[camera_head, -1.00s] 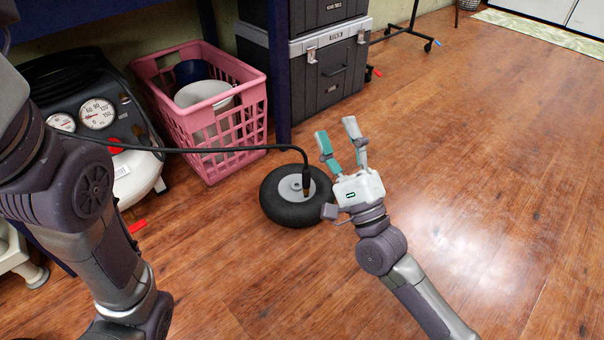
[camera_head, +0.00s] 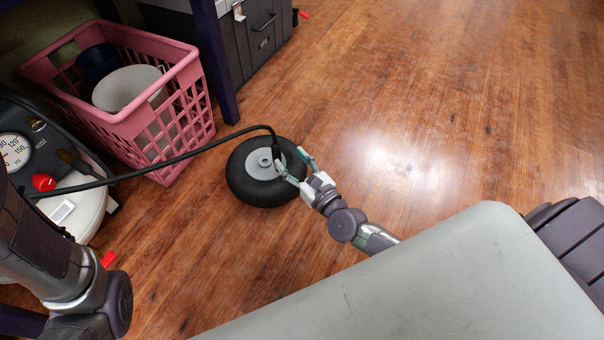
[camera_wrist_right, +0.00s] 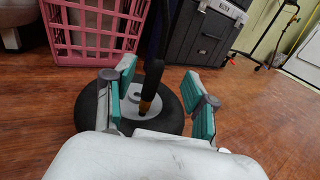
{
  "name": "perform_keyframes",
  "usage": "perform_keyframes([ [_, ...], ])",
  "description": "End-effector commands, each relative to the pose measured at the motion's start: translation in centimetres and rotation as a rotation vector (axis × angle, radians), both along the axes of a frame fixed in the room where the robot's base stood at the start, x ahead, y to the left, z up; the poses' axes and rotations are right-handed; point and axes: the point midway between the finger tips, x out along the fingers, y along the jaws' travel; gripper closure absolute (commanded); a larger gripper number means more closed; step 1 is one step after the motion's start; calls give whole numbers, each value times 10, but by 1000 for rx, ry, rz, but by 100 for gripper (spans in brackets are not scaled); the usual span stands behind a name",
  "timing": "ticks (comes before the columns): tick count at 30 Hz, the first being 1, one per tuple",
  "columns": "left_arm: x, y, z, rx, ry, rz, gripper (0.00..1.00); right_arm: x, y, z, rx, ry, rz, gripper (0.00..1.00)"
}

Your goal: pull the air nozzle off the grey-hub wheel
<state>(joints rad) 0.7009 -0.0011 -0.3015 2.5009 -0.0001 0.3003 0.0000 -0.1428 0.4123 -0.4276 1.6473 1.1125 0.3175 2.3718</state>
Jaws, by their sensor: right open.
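The grey-hub wheel (camera_head: 242,188) lies flat on the wood floor; its black tyre also shows in the right wrist view (camera_wrist_right: 90,108). The air nozzle (camera_head: 275,149) stands upright at the hub, on the end of a black hose. In the right wrist view the black nozzle (camera_wrist_right: 153,80) with its brass lower end rises from the hub (camera_wrist_right: 129,117). My right gripper (camera_head: 290,159) is at the wheel's right side. Its fingers are open, one on each side of the nozzle, with a gap visible at the right finger. My left gripper is out of view.
The black hose (camera_head: 195,151) runs left to the compressor (camera_head: 18,150). A pink basket (camera_head: 190,110) stands behind the wheel, beside a dark blue table leg (camera_head: 215,60). Dark tool cases (camera_head: 262,35) are at the back. Floor to the right is clear.

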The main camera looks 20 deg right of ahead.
Motion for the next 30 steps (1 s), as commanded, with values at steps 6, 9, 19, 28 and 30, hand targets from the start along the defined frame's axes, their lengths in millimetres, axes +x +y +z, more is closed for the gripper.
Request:
perform_keyframes([
  [6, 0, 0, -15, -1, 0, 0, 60, 43, 9, -1, 2, -4, -2, 44],
  [9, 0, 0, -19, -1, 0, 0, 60, 57, 12, -1, 1, -3, -1, 44],
  [19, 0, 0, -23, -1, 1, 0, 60, 77, 16, 0, -2, 0, 0, 44],
  [28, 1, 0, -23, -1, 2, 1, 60, 77, 16, 0, -2, 0, 0, 59],
  [30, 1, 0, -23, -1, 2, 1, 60, 77, 16, 0, -2, 0, 0, 71],
])
